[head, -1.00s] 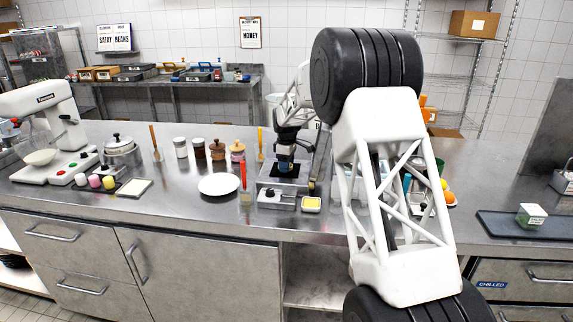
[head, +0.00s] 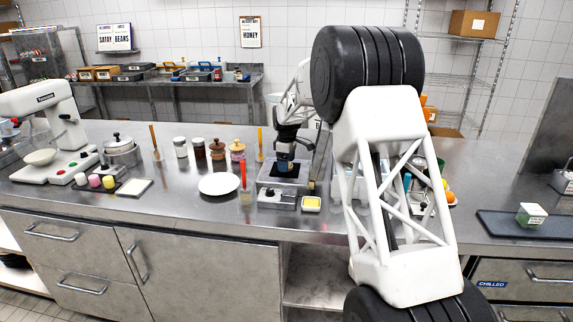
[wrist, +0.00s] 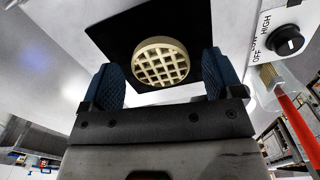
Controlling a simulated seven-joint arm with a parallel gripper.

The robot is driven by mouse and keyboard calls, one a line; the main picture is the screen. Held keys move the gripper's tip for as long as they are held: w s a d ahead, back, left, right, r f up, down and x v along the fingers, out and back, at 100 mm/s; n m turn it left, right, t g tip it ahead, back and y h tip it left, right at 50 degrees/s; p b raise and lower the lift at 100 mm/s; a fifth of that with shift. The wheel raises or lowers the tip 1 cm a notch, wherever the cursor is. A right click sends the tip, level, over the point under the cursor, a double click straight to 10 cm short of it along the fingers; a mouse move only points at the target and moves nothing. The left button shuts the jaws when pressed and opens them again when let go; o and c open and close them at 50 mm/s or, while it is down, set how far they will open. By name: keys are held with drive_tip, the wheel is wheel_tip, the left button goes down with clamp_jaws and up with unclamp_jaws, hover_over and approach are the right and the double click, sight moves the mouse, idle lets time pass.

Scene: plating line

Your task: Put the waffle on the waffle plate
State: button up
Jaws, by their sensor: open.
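The waffle (wrist: 160,64) is round, pale and gridded. In the wrist view it lies on a black square cooking surface (wrist: 205,25), between and just beyond my gripper's (wrist: 158,82) two blue fingers. The fingers are spread apart and hold nothing. In the head view my gripper (head: 285,163) points down over the black surface of the steel cooker (head: 267,177), and the waffle is hidden there. A round white plate (head: 219,184) lies on the counter just left of the cooker and is empty.
A red-handled utensil in a clear holder (head: 246,197) stands between plate and cooker. A yellow-filled dish (head: 311,204) sits at the cooker's front right. Several jars (head: 217,150) stand behind the plate. The counter front of the plate is clear.

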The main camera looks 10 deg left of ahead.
wheel_tip(320, 180, up, 11)
drive_tip(key=shift+r, duration=0.2)
idle(0.4)
idle(0.5)
